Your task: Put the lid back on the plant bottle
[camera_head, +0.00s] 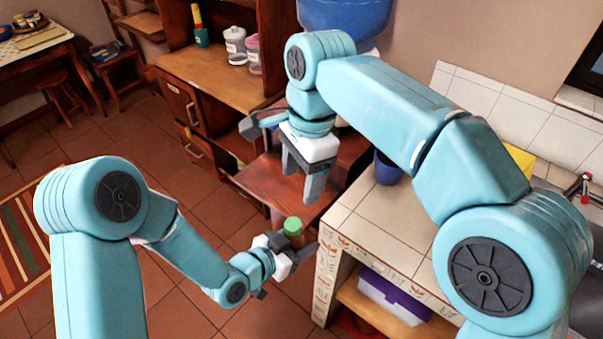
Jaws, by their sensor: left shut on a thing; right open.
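My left gripper (291,246) is low in front of the wooden cabinet, left of the tiled counter's end. It is shut on a small green cylindrical thing (293,226), whose top stands above the fingers. I cannot tell whether this is the lid alone or a bottle's top; its lower part is hidden. My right gripper (305,185) is open and empty, pointing down above and slightly right of the green thing, clearly apart from it. No separate plant bottle can be made out with certainty.
A tiled counter (366,228) with a dark blue pot (387,170) is on the right. A wooden cabinet (215,78) at the back holds two jars (236,44) and a green-yellow bottle (200,32). A large blue container (345,14) stands behind my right arm.

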